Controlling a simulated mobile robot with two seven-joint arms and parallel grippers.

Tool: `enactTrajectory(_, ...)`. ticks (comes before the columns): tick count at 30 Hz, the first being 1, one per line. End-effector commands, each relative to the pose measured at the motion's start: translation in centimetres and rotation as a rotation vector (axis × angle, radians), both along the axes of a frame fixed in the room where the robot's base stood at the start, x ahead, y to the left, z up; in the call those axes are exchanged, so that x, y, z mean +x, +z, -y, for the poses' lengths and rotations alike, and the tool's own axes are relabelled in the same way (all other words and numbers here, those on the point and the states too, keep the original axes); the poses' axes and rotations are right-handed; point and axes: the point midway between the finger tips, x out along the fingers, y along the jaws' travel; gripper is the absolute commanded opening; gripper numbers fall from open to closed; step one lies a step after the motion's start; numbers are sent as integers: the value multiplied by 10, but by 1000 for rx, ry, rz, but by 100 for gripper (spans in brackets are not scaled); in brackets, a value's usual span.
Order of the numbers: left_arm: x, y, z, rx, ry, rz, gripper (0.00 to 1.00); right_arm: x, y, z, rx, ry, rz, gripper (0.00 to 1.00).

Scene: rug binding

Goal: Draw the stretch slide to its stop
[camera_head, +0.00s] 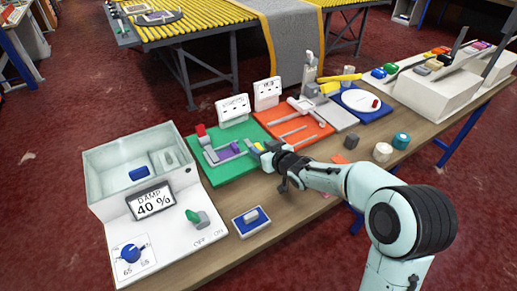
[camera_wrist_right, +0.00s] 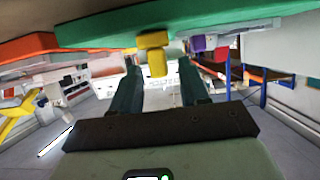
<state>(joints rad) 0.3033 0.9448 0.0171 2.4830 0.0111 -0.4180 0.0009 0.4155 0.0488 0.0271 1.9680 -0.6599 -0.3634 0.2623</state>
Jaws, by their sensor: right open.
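A green board (camera_head: 214,170) lies on the bench and carries a grey slide fixture (camera_head: 211,155) with a purple piece (camera_head: 228,151) and a red block (camera_head: 201,130). A yellow knob (camera_head: 256,147) sits at the board's right side; I take it as the stretch slide's grip. My right gripper (camera_head: 263,151) is at this knob. In the right wrist view the yellow knob (camera_wrist_right: 157,63) shows between the two open fingers (camera_wrist_right: 157,75), with a gap on each side. The green board (camera_wrist_right: 110,32) is beyond the fingertips. My left gripper is not in view.
A white damp box (camera_head: 130,165) reading 40 % stands left, with a blue dial (camera_head: 130,253). A blue-based block (camera_head: 251,221) lies in front. An orange board (camera_head: 318,130) with rails adjoins the green one. White and teal rolls (camera_head: 401,140) stand right.

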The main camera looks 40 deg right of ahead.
Motion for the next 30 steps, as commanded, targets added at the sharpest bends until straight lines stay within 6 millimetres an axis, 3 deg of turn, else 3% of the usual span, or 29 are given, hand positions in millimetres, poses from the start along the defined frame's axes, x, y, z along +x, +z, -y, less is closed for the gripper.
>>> enactTrajectory(6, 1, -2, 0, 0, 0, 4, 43, 19, -8, 2, 0, 1, 1, 45)
enactTrajectory(15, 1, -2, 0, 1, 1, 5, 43, 21, -8, 2, 0, 0, 1, 45)
enactTrajectory(16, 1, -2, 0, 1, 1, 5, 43, 21, -8, 2, 0, 0, 1, 41)
enactTrajectory(20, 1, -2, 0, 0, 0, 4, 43, 21, -8, 2, 0, 0, 1, 0)
enactTrajectory(30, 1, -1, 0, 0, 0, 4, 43, 21, -8, 2, 0, 0, 1, 0)
